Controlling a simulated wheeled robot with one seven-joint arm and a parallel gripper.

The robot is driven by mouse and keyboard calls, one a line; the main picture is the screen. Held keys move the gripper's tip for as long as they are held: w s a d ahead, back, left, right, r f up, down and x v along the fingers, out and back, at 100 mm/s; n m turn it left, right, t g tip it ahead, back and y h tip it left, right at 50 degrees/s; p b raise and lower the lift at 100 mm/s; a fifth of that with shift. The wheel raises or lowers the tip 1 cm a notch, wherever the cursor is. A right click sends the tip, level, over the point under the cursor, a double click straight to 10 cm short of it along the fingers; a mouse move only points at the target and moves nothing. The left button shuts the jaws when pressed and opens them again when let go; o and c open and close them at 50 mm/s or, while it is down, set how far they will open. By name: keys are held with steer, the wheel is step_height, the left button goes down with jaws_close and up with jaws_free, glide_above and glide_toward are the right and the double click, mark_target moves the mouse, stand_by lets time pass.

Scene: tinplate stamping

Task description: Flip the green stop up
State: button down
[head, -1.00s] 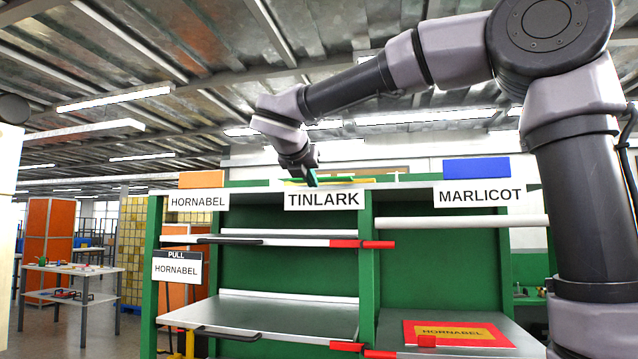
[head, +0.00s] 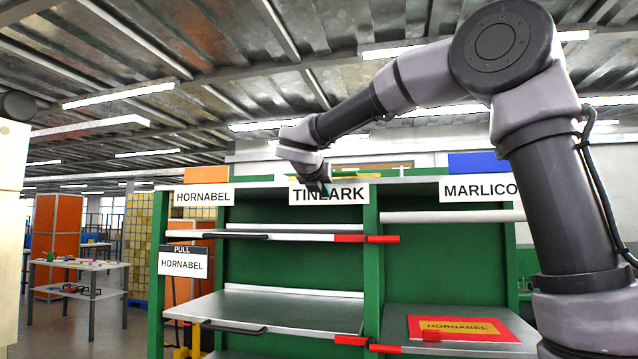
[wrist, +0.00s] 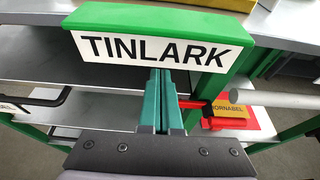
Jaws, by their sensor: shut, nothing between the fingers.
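A green piece (wrist: 165,22) with the white TINLARK sign (wrist: 150,50) on its face fills the top of the wrist view. I cannot tell whether this green piece is the stop; no other separate green stop shows clearly. In the head view the TINLARK sign (head: 350,195) hangs at the rack's top front edge. My gripper (head: 322,190) points down there and covers part of the lettering. In the wrist view my gripper's teal fingers (wrist: 162,78) are shut with nothing between them. Their tips appear just below the sign's lower edge; contact cannot be told.
Red stops (head: 383,239) sit at the shelf fronts below. A red-and-yellow HORNABEL sheet (head: 470,328) lies on the lower right shelf. A white roller (head: 455,217) crosses the right bay. A blue block (head: 478,163) and an orange block (head: 206,174) stand on top.

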step_height(320, 180, up, 4)
steer(key=shift+r, duration=0.1)
